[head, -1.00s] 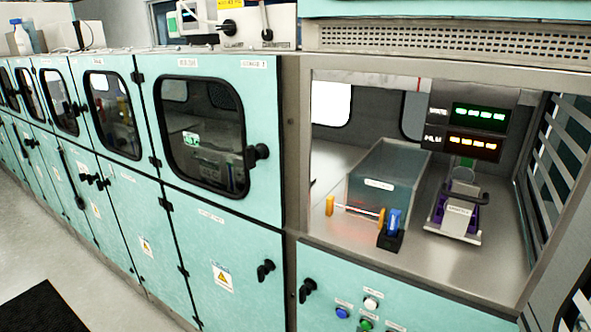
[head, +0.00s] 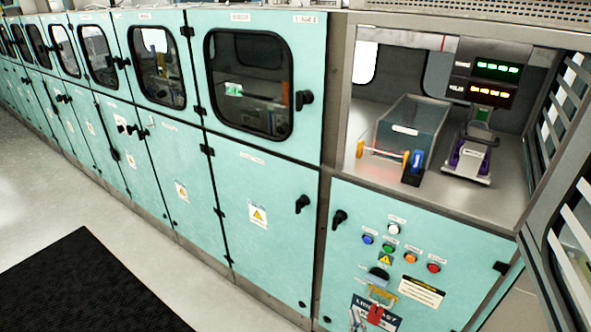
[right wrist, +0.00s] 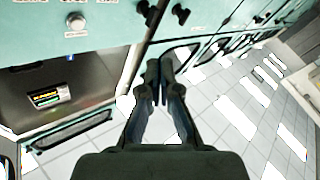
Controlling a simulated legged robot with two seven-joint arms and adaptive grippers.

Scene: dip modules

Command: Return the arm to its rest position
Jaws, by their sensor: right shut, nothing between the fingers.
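My right gripper (right wrist: 165,68) shows in the right wrist view, with its dark fingers together and nothing between them. It is in free space, with the teal cabinet fronts and the tiled floor behind it. I cannot make out either gripper clearly in the head view. My left gripper is not in view.
Teal cabinets (head: 262,185) run along the wall. An open bay (head: 450,205) at right holds a clear bin (head: 405,132), a blue-and-black piece (head: 414,166) and a purple-based device (head: 470,158). Buttons (head: 390,248) and a red tag (head: 375,314) are below.

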